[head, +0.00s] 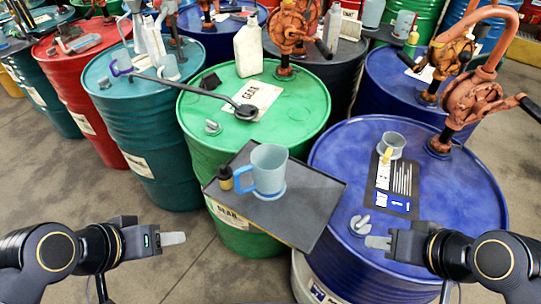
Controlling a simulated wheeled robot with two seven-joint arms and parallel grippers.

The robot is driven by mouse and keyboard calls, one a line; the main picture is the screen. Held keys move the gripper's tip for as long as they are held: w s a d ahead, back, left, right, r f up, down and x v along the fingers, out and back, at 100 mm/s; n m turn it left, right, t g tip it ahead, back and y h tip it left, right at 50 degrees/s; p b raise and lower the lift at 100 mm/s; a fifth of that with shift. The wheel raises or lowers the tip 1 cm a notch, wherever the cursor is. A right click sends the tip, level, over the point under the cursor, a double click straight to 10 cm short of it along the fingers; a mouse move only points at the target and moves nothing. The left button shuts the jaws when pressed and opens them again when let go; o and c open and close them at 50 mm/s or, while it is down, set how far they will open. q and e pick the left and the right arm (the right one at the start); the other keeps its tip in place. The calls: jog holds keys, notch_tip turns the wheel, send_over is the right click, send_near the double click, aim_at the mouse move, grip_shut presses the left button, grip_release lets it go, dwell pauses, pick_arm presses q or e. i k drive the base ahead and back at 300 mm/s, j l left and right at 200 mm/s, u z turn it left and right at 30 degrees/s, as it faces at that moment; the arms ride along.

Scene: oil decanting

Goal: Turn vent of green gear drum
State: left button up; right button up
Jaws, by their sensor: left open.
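The green gear drum (293,118) stands in the middle of the head view, with a "GEAR" label on its front and a "GEAR" sheet (270,98) on its lid. A small grey vent (212,127) sits near the left front edge of its lid. My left gripper (174,239) is open and empty over the floor at the lower left, below and left of the green drum, apart from the vent. My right gripper (376,242) is by the front of the blue drum, just below that drum's grey vent (360,224); its finger gap cannot be made out.
A long black-headed tool (200,92) reaches from the teal drum onto the green lid. A white canister (248,50) stands behind. The blue drum (455,195) is right.

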aim_at(215, 127)
jog(key=i+j, duration=0.1)
jog(key=j, duration=0.35)
jog(key=i+j, duration=0.1)
jog(key=j, duration=0.4)
jog(key=j+u, duration=0.1)
jog(key=j, duration=0.35)
jog(key=i+j, duration=0.15)
jog(key=i, duration=0.45)
